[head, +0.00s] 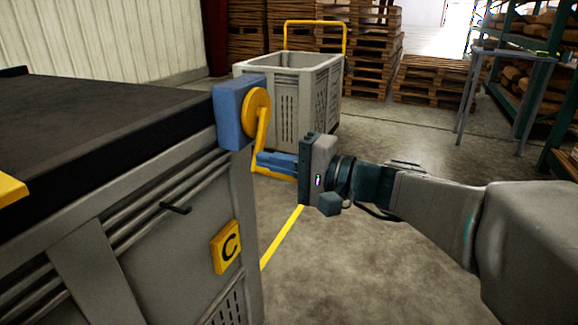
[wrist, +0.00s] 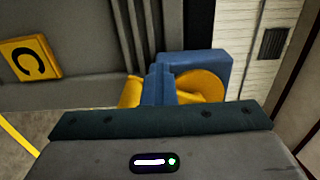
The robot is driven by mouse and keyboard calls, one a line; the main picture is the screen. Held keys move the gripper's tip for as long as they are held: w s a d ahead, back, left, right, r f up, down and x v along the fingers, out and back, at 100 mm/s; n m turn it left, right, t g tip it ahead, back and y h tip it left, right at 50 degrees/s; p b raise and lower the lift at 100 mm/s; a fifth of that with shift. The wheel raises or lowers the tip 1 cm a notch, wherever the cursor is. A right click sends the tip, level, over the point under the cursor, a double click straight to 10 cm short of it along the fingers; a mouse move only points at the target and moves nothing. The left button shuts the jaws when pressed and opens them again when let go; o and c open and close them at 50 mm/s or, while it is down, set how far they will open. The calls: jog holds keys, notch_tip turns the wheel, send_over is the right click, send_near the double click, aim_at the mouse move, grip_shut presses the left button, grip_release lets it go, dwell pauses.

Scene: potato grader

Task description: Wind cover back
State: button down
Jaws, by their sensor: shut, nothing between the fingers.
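A black cover (head: 100,115) lies over the top of a grey bin (head: 175,255) at left. At its corner sits a blue winder housing (head: 228,108) with a yellow crank (head: 257,108), whose disc is at the top and whose arm hangs down. My gripper (head: 262,161) is at the crank's lower end, its blue fingers shut with nothing between them. Yellow shows just above and below the fingers; I cannot tell whether they touch it. In the wrist view the fingers (wrist: 158,84) hide part of the yellow crank (wrist: 203,84), with the blue housing (wrist: 208,63) behind.
A yellow C plate (head: 226,246) and a small black handle (head: 175,207) are on the bin's side. A grey crate cart (head: 325,95) stands behind the crank. Pallets (head: 372,45) and a green rack (head: 560,100) are farther back. The floor at centre right is clear.

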jog(key=r, duration=0.1)
jog(key=s+r+p, duration=0.1)
jog(key=r, duration=0.1)
jog(key=r+p, duration=0.1)
jog(key=r, duration=0.1)
jog(key=shift+s+a+r, duration=0.25)
